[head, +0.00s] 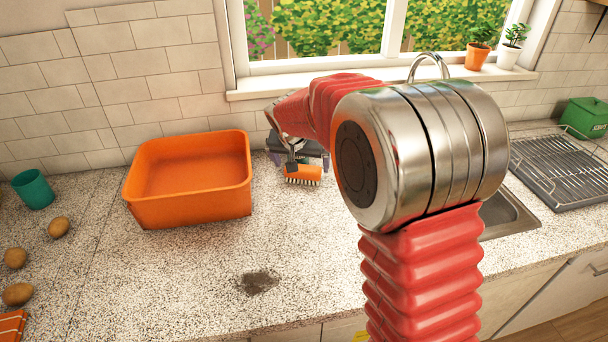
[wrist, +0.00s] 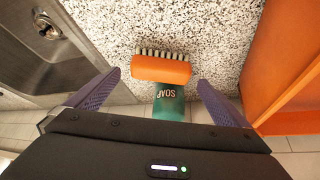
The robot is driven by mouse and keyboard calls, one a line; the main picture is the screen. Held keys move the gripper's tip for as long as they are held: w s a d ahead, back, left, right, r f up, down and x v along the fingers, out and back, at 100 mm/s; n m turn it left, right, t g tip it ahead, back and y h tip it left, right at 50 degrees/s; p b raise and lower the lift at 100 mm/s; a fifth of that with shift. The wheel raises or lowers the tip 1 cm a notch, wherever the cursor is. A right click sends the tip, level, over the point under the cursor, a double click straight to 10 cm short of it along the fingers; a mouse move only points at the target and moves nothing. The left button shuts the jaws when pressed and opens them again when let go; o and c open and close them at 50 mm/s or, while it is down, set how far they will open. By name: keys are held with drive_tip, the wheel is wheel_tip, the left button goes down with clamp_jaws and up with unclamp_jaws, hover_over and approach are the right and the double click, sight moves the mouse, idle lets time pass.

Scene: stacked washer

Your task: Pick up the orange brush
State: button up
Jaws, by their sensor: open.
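In the wrist view the orange brush (wrist: 161,69) lies ahead of my gripper (wrist: 160,92), roughly centred between the two purple fingers. My gripper is open and empty, and its fingers do not visibly touch the brush. In the head view my gripper is partly hidden behind my arm, close to the brush.
The orange basin (head: 190,205) stands left of the brush. A sink (head: 511,214) and a drying rack (head: 562,168) are on the right.

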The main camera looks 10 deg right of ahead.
sight(304, 167)
drive_tip(key=shift+w+f, duration=0.1)
drive_tip(key=shift+f, duration=0.05)
drive_tip(key=shift+x, duration=2.6)
drive_tip(key=shift+w, duration=0.15)
drive_tip(key=shift+c, duration=0.6)
drive_tip(key=c, duration=0.9)
drive_tip(key=shift+d+r, duration=0.2)
drive_tip(key=shift+r, duration=0.45)
wheel_tip(304, 167, up, 6)
drive_tip(key=s+d, duration=0.4)
drive_tip(key=s, duration=0.1)
drive_tip(key=s+d, duration=0.4)
drive_tip(key=s, duration=0.1)
drive_tip(key=s+d, duration=0.4)
drive_tip(key=s, duration=0.1)
drive_tip(key=shift+s+d, duration=0.2)
drive_tip(key=shift+s, duration=0.05)
